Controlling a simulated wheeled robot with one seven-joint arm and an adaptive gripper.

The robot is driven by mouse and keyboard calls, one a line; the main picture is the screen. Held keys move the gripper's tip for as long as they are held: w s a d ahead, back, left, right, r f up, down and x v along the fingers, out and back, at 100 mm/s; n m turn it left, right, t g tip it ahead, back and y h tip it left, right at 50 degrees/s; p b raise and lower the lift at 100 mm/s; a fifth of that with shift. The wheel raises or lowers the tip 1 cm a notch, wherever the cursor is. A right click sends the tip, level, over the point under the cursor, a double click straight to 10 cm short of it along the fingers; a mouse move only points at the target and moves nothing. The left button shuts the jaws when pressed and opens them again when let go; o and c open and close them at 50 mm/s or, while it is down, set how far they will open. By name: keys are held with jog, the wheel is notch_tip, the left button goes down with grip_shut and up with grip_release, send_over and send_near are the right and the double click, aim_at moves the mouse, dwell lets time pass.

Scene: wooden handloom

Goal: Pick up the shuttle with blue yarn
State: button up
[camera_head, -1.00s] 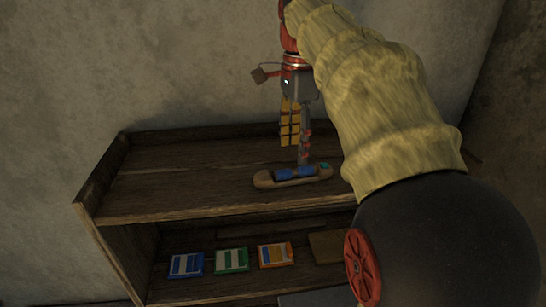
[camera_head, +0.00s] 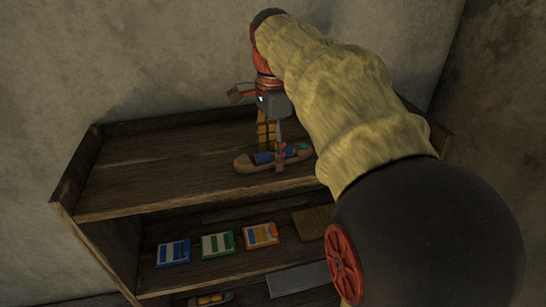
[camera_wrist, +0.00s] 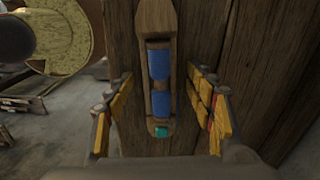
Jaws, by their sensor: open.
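The shuttle with blue yarn (camera_head: 244,163) is a wooden boat-shaped piece lying on the top shelf. In the wrist view its two blue yarn windings (camera_wrist: 161,104) and a teal square at its near end show clearly. My gripper (camera_head: 273,150) points down at the shuttle. In the wrist view my gripper (camera_wrist: 165,112) is open, with a yellow-padded finger on each side of the shuttle and visible gaps between. Whether the fingertips reach below the shuttle's top cannot be told. In the head view the gripper hides part of the shuttle.
The wooden shelf unit (camera_head: 150,165) has raised side and back edges. Its lower shelf holds blue (camera_head: 174,252), green (camera_head: 217,244) and orange (camera_head: 261,234) striped pieces. Another small yellow shuttle-like thing (camera_head: 210,299) lies lower. The top shelf's left part is clear.

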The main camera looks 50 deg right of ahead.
jog(key=shift+c, duration=0.6)
jog(key=c, duration=1.1)
jog(key=shift+c, duration=0.7)
jog(key=shift+r, duration=0.2)
